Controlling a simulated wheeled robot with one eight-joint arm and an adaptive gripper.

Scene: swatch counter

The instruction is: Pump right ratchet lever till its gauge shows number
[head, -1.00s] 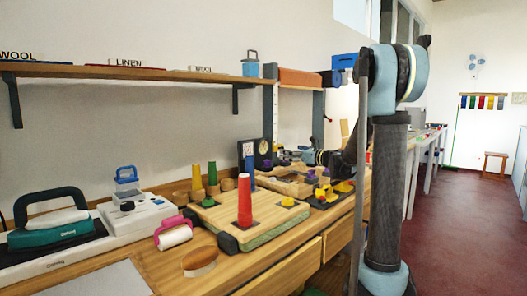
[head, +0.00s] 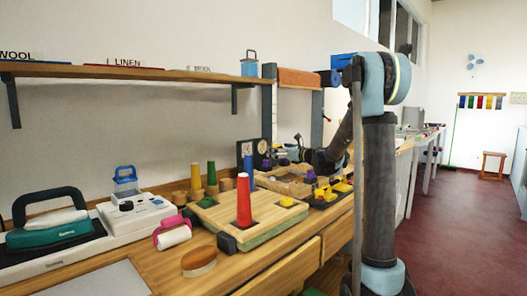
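Two small dark gauge panels with pale round dials stand at the back of the counter, a left one (head: 247,149) and a right one (head: 264,148). Their readings are too small to make out. My gripper (head: 294,152) is at the far part of the counter, just right of the right gauge, with my dark arm reaching in from the right. Its fingers are small and dark, so I cannot tell whether they are open or hold anything. I cannot make out a ratchet lever; it may be hidden behind my gripper or too small.
A wooden board with a red cone (head: 244,202) stands in front, with green and yellow cones behind. A wooden tray (head: 262,183) and yellow pieces (head: 342,187) lie nearer than my gripper. A teal iron (head: 50,229) and white device (head: 137,214) are left. A shelf (head: 130,74) hangs above.

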